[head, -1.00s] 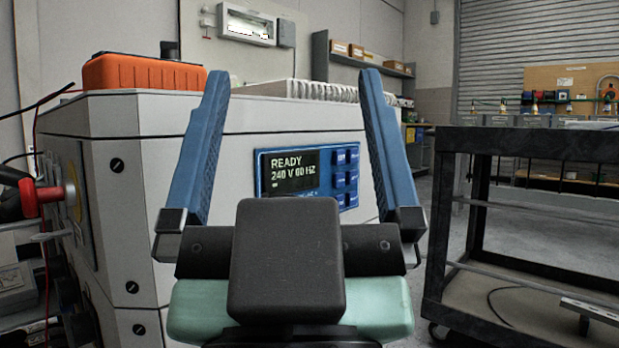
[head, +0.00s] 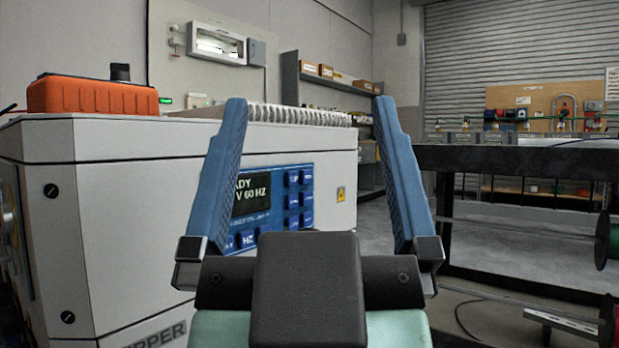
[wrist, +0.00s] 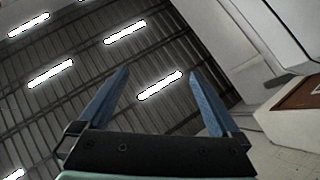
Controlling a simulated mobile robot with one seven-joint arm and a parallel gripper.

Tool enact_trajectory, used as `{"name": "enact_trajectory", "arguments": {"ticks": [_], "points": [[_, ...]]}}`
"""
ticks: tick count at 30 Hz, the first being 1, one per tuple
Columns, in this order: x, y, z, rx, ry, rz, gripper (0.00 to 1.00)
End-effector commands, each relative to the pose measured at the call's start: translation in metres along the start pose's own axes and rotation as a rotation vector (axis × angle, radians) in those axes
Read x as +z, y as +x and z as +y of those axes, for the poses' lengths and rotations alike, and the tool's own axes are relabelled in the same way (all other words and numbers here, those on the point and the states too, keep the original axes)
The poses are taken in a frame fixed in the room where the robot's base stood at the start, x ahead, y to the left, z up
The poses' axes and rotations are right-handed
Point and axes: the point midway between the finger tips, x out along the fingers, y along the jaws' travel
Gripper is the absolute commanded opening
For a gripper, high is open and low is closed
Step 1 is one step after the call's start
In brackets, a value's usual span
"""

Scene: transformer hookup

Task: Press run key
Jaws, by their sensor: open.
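The blue key panel (head: 276,216) is on the front face of the white cabinet (head: 110,230). The left finger hides the panel's left part. In the wrist view my gripper (wrist: 158,75) faces the ceiling.
An orange case (head: 92,97) lies on the cabinet top. A dark cart (head: 530,160) stands at right, with a reel (head: 606,325) near the picture edge. Shelves (head: 335,85) with boxes are on the back wall. Open floor shows between cabinet and cart.

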Motion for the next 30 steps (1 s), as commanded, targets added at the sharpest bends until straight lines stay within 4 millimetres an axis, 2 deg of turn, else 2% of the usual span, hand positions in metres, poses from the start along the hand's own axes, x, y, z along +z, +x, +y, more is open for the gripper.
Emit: {"name": "enact_trajectory", "arguments": {"ticks": [1, 2, 16, 30], "points": [[0.0001, -0.0001, 0.0, 0.0, 0.0, 0.0, 0.89], [0.0001, -0.0001, 0.0, 0.0, 0.0, 0.0, 0.84], [0.0001, -0.0001, 0.0, 0.0, 0.0, 0.0, 0.0], [0.0001, -0.0001, 0.0, 0.0, 0.0, 0.0, 0.0]]}}
